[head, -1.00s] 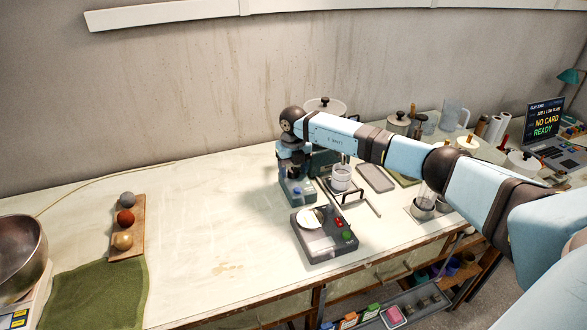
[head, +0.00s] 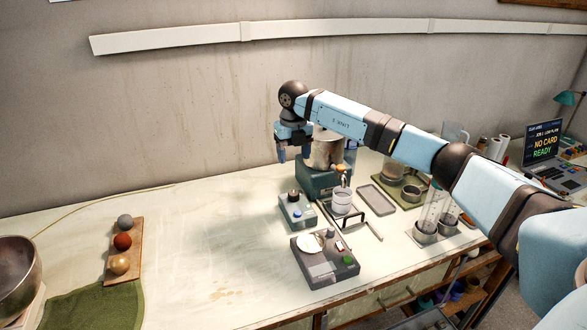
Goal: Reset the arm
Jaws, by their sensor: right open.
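My right arm reaches in from the right, over the back of the bench. Its forearm is light blue with dark joints, and its wrist is bent down. My right gripper (head: 281,154) hangs from the wrist with its fingers pointing down. It is open, and nothing shows between the fingers. In the picture it lies left of a metal pot (head: 325,150) on a teal base (head: 318,179), apart from the bench top. My left arm and gripper are not in view.
A small teal box (head: 297,211) and a grey device with a white dish (head: 325,268) stand below the arm. Glass cylinders (head: 432,209) stand under the forearm. A wooden board with three balls (head: 137,232) and a metal bowl (head: 17,274) are left. The bench's middle left is clear.

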